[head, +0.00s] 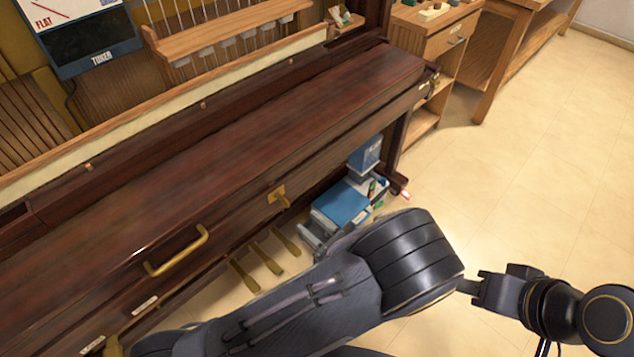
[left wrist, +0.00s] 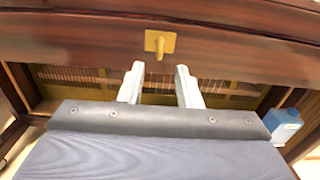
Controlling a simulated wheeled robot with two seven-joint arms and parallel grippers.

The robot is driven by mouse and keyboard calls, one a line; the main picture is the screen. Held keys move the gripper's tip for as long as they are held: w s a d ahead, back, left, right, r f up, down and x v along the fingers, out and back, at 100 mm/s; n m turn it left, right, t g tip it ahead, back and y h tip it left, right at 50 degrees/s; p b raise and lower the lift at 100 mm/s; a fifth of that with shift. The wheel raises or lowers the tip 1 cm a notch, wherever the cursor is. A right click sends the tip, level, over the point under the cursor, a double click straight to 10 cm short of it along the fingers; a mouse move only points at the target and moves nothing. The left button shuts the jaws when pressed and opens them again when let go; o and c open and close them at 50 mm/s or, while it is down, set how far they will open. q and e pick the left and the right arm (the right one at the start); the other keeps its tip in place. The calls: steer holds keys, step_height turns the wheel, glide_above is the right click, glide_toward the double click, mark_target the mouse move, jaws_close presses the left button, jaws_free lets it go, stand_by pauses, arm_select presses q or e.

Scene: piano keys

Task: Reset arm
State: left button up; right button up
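A dark reddish-brown upright piano (head: 230,140) fills the left and middle of the head view, its long lid closed. A brass handle (head: 177,251) and a brass knob (head: 280,197) are on its front; the knob also shows in the left wrist view (left wrist: 159,44). My left gripper (left wrist: 160,66) is open and empty, its two pale fingers apart just below the knob. In the head view, my dark arm largely hides it. My right gripper (head: 482,286) is over the floor at the right, small and dark; its opening is unclear.
Brass pedals (head: 262,262) and blue boxes (head: 342,203) are below the piano front. A wooden cabinet (head: 435,45) with a drawer stands behind the piano's right end. The tiled floor (head: 540,170) at right is clear.

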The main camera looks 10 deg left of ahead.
arm_select(q)
steer(key=s+a+r+n+g+h, duration=0.4)
steer(key=s+a+n+g+h, duration=0.25)
steer(key=n, duration=0.25)
steer(key=s+a+r+n+g+h, duration=0.4)
steer(key=s+a+n+g+h, duration=0.25)
steer(key=n, duration=0.25)
steer(key=s+r+n+t+h+p, duration=0.2)
steer(key=r+p, duration=0.5)
steer(key=r, duration=0.4)
steer(key=s+a+r+n+t+h+p, duration=0.1)
steer(key=r+n+t+p, duration=0.4)
steer(key=r, duration=0.6)
steer(key=s+n+h+p, duration=0.1)
steer(key=n+h+p, duration=0.1)
steer(key=p, duration=0.1)
steer(key=shift+t, duration=0.3)
